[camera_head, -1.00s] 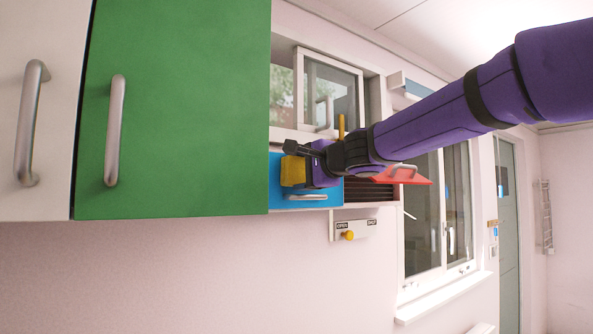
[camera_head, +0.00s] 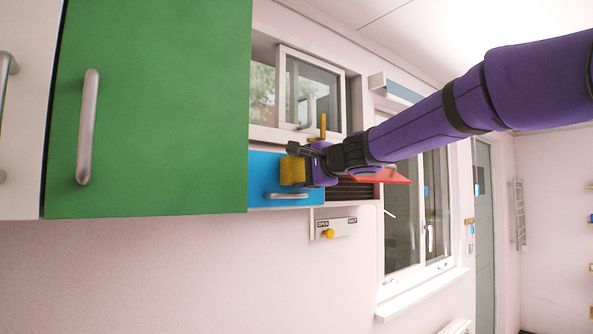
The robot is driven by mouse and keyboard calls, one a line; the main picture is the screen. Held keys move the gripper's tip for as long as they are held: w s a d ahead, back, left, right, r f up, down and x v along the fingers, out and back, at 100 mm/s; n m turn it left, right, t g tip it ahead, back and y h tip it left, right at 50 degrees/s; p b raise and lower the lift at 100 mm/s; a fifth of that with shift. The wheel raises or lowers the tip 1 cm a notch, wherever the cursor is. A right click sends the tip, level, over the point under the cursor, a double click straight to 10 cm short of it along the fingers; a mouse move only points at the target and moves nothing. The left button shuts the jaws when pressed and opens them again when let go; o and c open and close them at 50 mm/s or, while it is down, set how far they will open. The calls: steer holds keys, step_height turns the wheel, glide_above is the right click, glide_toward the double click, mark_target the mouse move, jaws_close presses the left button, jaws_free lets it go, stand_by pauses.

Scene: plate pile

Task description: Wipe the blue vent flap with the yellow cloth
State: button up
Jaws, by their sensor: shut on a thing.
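The blue vent flap (camera_head: 262,183) is a flat panel right of the green door, with a grey bar handle (camera_head: 287,195) along its lower part. My gripper (camera_head: 303,169) is shut on the yellow cloth (camera_head: 292,171). The cloth is a small bunched block in front of the upper middle of the flap. It looks to be at the flap's face, but I cannot tell whether it touches. My gripper hides the flap's upper right part.
A green cabinet door (camera_head: 150,110) with a long handle stands at left. A red flap (camera_head: 388,176) juts out under my forearm, beside dark slats (camera_head: 350,190). A small panel with a yellow knob (camera_head: 328,234) is below. A window (camera_head: 312,95) is above.

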steer(key=shift+s+a, duration=0.95)
steer(key=shift+a, duration=0.5)
steer(key=shift+s+a, duration=1)
steer(key=shift+a, duration=0.5)
steer(key=shift+s+a, duration=0.95)
steer(key=shift+a, duration=0.5)
steer(key=shift+f+v, duration=0.15)
steer(key=shift+v, duration=1.35)
steer(key=shift+f+v, duration=0.15)
steer(key=shift+v, duration=1.3)
steer(key=shift+s, duration=0.15)
steer(key=v, duration=0.2)
steer(key=shift+s+d+f, duration=0.1)
steer(key=shift+s, duration=0.3)
